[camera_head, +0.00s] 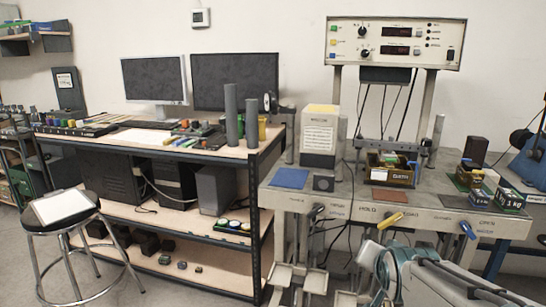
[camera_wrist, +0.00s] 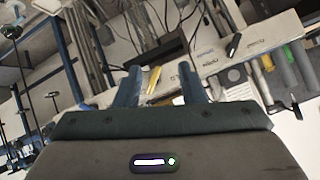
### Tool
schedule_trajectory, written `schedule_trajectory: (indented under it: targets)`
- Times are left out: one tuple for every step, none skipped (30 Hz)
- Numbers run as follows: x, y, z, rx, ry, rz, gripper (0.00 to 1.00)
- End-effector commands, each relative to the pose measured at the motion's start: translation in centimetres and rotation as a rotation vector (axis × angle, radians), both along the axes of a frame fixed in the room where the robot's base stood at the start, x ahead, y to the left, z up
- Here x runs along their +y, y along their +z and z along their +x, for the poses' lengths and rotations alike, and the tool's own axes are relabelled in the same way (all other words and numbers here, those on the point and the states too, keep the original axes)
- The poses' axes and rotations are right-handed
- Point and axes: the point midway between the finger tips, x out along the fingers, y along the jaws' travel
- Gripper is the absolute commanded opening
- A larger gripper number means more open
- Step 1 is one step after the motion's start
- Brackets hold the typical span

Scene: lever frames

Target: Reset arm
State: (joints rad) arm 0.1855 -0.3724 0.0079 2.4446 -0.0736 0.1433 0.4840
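My gripper (camera_wrist: 160,75) shows its two fingers spread apart in the wrist view, with nothing held. My pale arm (camera_head: 415,275) reaches in at the lower right of the head view, in front of the workbench (camera_head: 345,203). A yellow-handled lever (camera_head: 390,220) is on the bench's front edge, and a blue-handled lever (camera_head: 467,230) is to its right. A black-ended lever (camera_head: 317,210) is to the left. In the wrist view, the yellow handle (camera_wrist: 153,80) appears between the fingers, beyond them. I cannot tell how far away it is.
A round stool (camera_head: 61,207) with a white sheet stands at the left. A dark-framed desk (camera_head: 255,165) holds monitors and grey cylinders. Small bins (camera_head: 390,170) and weights (camera_head: 509,197) sit on the bench, below a control panel (camera_head: 396,43).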

Motion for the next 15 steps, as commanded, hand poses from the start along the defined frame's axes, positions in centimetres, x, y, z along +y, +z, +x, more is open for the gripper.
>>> schedule_trajectory:
  targets:
    - [0.8,2.1,-0.9,0.056,0.035,-0.016,0.36]
    - [1.2,2.4,-1.5,0.094,0.056,-0.027,0.36]
    - [1.8,2.8,-2.4,0.144,0.086,-0.040,0.36]
    - [2.2,3.1,-3.0,0.180,0.108,-0.049,0.36]
    - [2.6,3.4,-3.7,0.219,0.132,-0.059,0.36]
    - [3.1,3.9,-4.7,0.267,0.165,-0.070,0.36]
    - [3.5,4.3,-5.4,0.304,0.190,-0.079,0.36]
    - [3.9,4.7,-6.2,0.341,0.216,-0.087,0.36]
    - [4.4,5.3,-7.2,0.388,0.252,-0.099,0.36]
    - [4.7,5.7,-7.9,0.423,0.279,-0.106,0.36]
    - [5.1,6.1,-8.7,0.457,0.304,-0.114,0.36]
    - [5.5,6.6,-9.6,0.498,0.339,-0.122,0.36]
    - [5.7,6.9,-10.3,0.527,0.364,-0.128,0.36]
    - [6.0,7.2,-11.0,0.555,0.386,-0.131,0.36]
    - [6.3,7.6,-11.8,0.588,0.414,-0.137,0.36]
